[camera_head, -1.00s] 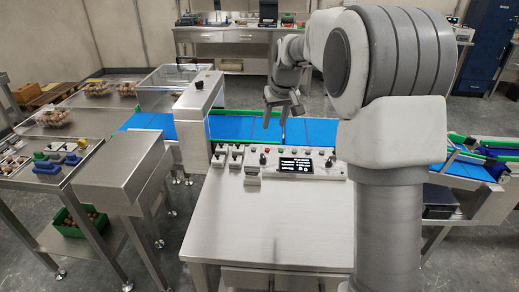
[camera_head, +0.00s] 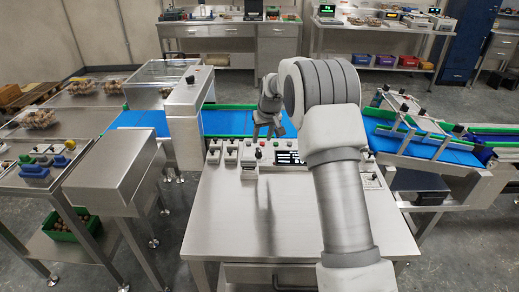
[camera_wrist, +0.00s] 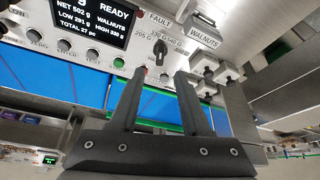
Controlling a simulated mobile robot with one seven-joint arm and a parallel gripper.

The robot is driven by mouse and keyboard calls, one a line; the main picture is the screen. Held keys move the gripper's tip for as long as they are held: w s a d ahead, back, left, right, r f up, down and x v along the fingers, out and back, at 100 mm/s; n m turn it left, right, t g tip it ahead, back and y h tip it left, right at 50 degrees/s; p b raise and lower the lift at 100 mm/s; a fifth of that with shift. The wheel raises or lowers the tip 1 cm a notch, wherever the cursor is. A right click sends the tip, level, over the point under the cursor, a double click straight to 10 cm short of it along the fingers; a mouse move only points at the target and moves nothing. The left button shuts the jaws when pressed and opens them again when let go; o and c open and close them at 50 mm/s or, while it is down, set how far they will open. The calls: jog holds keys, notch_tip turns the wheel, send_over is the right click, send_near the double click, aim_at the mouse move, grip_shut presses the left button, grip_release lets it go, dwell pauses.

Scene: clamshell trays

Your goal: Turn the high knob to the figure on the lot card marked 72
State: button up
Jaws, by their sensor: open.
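In the wrist view a control panel carries a black knob (camera_wrist: 163,48), with gram figures printed around it; I cannot tell whether it is the high knob. My gripper (camera_wrist: 160,74) is open and empty, its two fingers pointing toward this knob, apparently apart from it. The display (camera_wrist: 90,20) reads READY, with a LOW and a HIGH figure in grams. A card (camera_wrist: 204,35) beside the knob reads WALNUTS; no card marked 72 is legible. In the head view my gripper (camera_head: 268,130) is above the panel's far side, and my arm hides part of the panel.
A green START button (camera_wrist: 118,62) and other buttons line the panel. Black levers (camera_head: 231,146) stand at its left in the head view. The steel table top (camera_head: 235,215) in front is bare. A blue conveyor (camera_head: 225,121) runs behind the panel.

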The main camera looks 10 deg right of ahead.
aim_at(259, 150)
jog(key=x, duration=0.8)
grip_shut()
